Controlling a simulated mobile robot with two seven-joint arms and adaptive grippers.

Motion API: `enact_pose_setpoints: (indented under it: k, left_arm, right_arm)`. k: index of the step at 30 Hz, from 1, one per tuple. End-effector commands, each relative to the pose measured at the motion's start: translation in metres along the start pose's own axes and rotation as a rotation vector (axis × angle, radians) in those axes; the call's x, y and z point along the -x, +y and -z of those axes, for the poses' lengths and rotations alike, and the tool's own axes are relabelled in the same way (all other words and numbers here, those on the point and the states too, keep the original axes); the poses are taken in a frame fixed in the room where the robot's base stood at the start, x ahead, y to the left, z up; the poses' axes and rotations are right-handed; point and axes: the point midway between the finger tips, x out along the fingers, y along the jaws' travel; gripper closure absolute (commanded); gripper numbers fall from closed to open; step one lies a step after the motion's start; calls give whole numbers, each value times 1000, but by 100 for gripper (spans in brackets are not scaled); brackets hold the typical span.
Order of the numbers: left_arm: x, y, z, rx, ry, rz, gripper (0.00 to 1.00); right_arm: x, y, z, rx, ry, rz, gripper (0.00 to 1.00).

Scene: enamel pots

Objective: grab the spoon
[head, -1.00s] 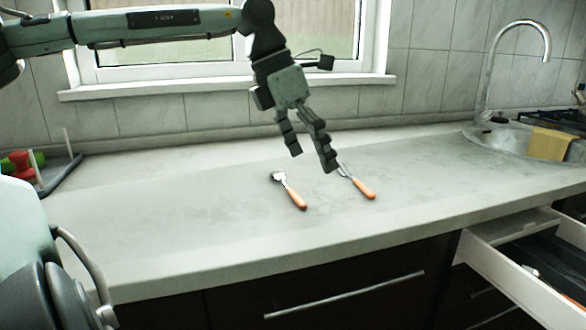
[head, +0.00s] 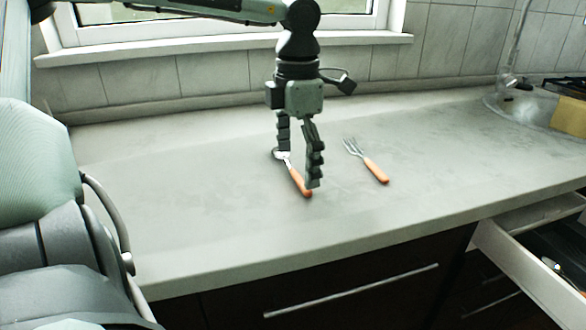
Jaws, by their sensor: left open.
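The spoon (head: 298,180) lies on the counter with its orange handle towards the front right. Its metal end is partly hidden by a finger of my left gripper (head: 299,168). My left gripper points straight down over the spoon, its fingers open on either side of the upper handle. I cannot tell whether the fingertips touch the spoon or the counter. My right gripper is not in view.
A fork (head: 368,163) with an orange handle lies to the right of the spoon. An open drawer (head: 525,275) juts out at the lower right. The counter's left part is clear.

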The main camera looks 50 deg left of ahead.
Motion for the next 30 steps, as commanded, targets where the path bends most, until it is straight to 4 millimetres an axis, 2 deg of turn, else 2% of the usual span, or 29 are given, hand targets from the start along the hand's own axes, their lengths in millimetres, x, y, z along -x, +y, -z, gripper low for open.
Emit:
enact_pose_setpoints:
  k: [4, 11, 23, 30]
  left_arm:
    - [-13, 0, 0, 1, 0, 0, 0]
    - [-14, 0, 0, 1, -1, -1, 0]
    - [-14, 0, 0, 1, -1, -1, 50]
    - [-13, 0, -1, 1, -2, -1, 50]
  right_arm:
    - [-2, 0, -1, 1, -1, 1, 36]
    - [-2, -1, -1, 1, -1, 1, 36]
    - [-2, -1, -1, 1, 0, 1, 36]
    - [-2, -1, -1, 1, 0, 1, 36]
